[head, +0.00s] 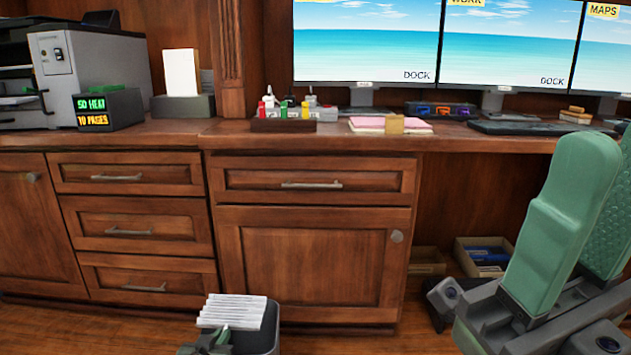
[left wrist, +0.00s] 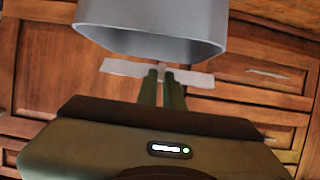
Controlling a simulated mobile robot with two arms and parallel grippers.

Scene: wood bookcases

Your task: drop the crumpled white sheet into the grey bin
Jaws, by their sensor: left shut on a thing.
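The crumpled white sheet (head: 232,311) shows pleated at the bottom of the head view. My left gripper (head: 221,337) is shut on it. In the left wrist view the sheet (left wrist: 124,68) sticks out on both sides of the gripper's closed dark green fingers (left wrist: 162,76). The grey bin (head: 268,337) stands right behind and beside the sheet, partly hidden by it. The bin's curved wall (left wrist: 150,25) fills the top of the left wrist view; I cannot tell if the sheet is over its opening. My right gripper (head: 606,150) is large at the right edge, its green fingers apart and empty.
A wooden cabinet (head: 313,265) with drawers stands behind the bin. Its top holds a printer (head: 75,75), a small display box (head: 108,108), a bottle tray (head: 284,125), pink papers (head: 375,125) and monitors (head: 365,45). An open box (head: 470,262) sits under the desk.

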